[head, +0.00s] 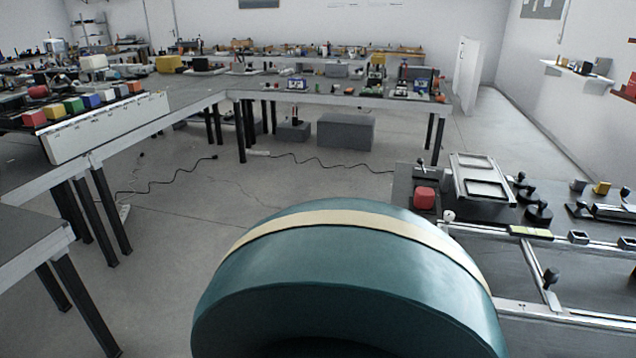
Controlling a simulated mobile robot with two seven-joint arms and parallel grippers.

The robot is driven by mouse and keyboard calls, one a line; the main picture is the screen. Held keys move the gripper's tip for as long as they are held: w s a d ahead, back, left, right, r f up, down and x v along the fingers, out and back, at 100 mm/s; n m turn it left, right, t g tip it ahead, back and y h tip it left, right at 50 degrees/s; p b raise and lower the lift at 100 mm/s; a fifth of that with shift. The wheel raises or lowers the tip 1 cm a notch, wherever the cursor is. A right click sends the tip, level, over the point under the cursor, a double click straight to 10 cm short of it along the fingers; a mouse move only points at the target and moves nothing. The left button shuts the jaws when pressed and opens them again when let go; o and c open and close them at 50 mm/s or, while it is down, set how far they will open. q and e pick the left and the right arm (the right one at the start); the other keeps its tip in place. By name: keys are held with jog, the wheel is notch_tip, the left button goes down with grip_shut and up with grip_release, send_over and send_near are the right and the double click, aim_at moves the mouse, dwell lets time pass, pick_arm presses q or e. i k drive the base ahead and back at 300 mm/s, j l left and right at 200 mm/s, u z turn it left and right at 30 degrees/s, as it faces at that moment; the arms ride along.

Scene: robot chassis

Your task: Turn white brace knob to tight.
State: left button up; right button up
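A metal cross brace (533,262) runs between the rails and carries a black knob (551,278). Neither of my grippers is in view. The lower middle of the view is blocked, so the bench's near left part is hidden.
A red block (424,198) and a grey metal tray (482,184) sit on the right bench beside several black clamps (538,211). A table (28,240) stands at the left. Black cables (330,165) lie on the floor. Open floor (200,200) lies between the benches.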

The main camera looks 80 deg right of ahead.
aim_at(448, 216)
jog(key=i+l+z, duration=0.1)
jog(key=i+z, duration=0.7)
jog(key=i+j+z, duration=0.2)
jog(key=i+z, duration=0.2)
jog(key=i+l+z, duration=0.2)
jog(key=i+z, duration=0.25)
jog(key=i+l+z, duration=0.1)
jog(key=i+z, duration=0.15)
jog(key=z, duration=0.15)
jog(key=i+z, duration=0.55)
jog(key=i, duration=0.6)
jog(key=i+j, duration=0.2)
jog(key=i, duration=0.55)
jog(key=z, duration=1.8)
jog(key=i+j, duration=0.05)
